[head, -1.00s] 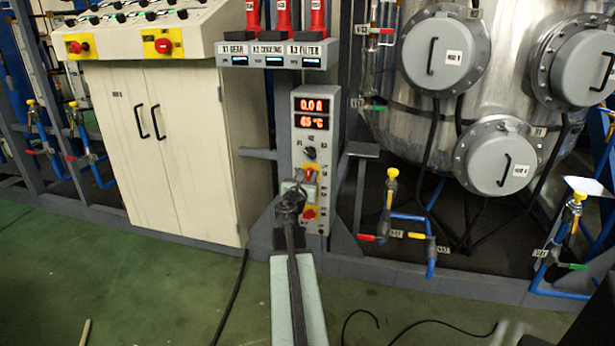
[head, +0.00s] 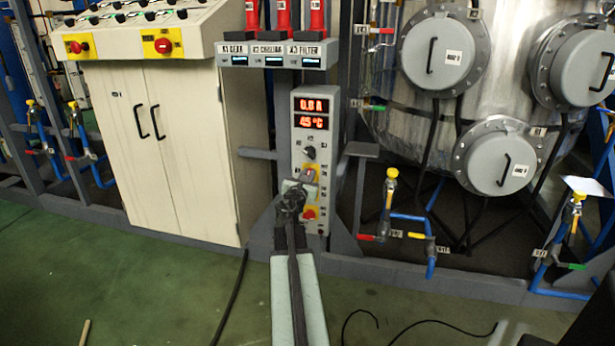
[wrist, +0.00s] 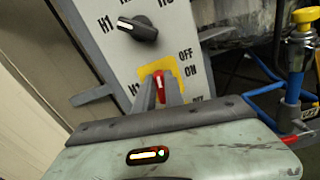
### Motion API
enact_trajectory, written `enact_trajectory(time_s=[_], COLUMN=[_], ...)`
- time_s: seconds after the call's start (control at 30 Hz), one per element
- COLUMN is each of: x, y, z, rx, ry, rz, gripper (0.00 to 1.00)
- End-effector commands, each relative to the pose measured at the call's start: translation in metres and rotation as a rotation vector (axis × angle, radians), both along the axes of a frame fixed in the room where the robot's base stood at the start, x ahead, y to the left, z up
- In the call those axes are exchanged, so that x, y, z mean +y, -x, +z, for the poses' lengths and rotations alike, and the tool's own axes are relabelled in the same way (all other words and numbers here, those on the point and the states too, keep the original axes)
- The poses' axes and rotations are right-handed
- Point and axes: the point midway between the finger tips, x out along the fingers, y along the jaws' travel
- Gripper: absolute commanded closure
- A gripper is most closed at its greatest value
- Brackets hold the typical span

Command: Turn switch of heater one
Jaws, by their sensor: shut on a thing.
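The heater panel (head: 326,155) is a tall grey box with a red display (head: 313,113) at its top. In the wrist view, the red switch (wrist: 159,82) sits on a yellow plate (wrist: 152,72) beside the labels OFF and ON. My gripper (wrist: 162,92) is shut on this switch, one finger on each side. A black knob (wrist: 138,28) with a white mark is above it, next to the label H1. In the head view my gripper (head: 297,187) is at the panel front and largely covers the switch.
A beige cabinet (head: 170,150) stands left of the panel. Valves on blue pipes (head: 430,255) and a steel vessel (head: 385,140) are to the right. The green floor (head: 150,290) in front is mostly clear, with black cables.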

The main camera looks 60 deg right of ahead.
Motion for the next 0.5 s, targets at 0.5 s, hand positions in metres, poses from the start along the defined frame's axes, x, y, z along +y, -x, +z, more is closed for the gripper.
enact_trajectory(time_s=[0.5], x=[-0.0036], y=[0.0058], z=[-0.0016], rx=[-0.445], ry=[-0.140], rz=[-0.003], gripper=[1.00])
